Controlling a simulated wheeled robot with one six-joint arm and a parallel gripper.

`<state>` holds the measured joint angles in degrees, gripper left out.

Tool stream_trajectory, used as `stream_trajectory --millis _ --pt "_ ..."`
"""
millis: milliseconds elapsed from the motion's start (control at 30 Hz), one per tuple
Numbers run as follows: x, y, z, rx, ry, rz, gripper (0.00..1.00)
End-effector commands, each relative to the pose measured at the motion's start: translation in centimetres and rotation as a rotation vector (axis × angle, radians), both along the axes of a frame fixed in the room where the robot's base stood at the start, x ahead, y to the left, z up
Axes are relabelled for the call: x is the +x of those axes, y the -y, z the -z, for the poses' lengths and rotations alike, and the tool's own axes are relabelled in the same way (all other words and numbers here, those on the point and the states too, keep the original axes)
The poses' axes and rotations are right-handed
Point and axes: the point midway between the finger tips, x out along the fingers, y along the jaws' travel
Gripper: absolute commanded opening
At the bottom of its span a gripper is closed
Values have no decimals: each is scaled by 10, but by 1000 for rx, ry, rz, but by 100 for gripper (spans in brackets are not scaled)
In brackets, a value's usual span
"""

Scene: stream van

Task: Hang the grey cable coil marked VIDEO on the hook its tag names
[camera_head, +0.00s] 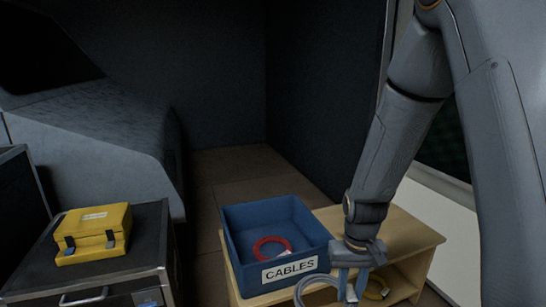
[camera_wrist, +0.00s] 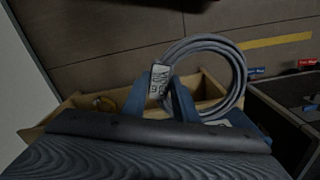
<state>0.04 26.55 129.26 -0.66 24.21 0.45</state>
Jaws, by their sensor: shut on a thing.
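A grey cable coil (camera_head: 318,286) hangs from my gripper (camera_head: 352,287) in the head view, in front of the right end of the blue crate. In the wrist view the coil (camera_wrist: 241,75) stands as a ring to the right of my gripper's blue fingers (camera_wrist: 163,97). The fingers are shut on it near a white tag (camera_wrist: 158,78), whose dark lettering is turned sideways and hard to read. No hook that I can make out as the tag's one shows in either view.
A blue crate (camera_head: 243,262) labelled CABLES holds a red coil (camera_head: 271,246) and stands on a wooden shelf unit (camera_head: 415,238). A yellow coil (camera_head: 376,290) lies in the shelf. A yellow case (camera_head: 93,232) sits on a dark cabinet at left. The wrist view shows small red and blue tags at right.

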Motion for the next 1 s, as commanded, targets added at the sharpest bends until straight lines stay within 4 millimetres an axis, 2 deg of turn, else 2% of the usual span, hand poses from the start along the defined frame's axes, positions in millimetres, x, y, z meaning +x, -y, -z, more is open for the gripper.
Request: stream_trajectory --millis 100,500,1000 --pt "-4 0 -11 0 -2 1 0" --pt "-16 1 -30 -1 -2 2 0" --pt "-23 0 -34 0 1 2 0"
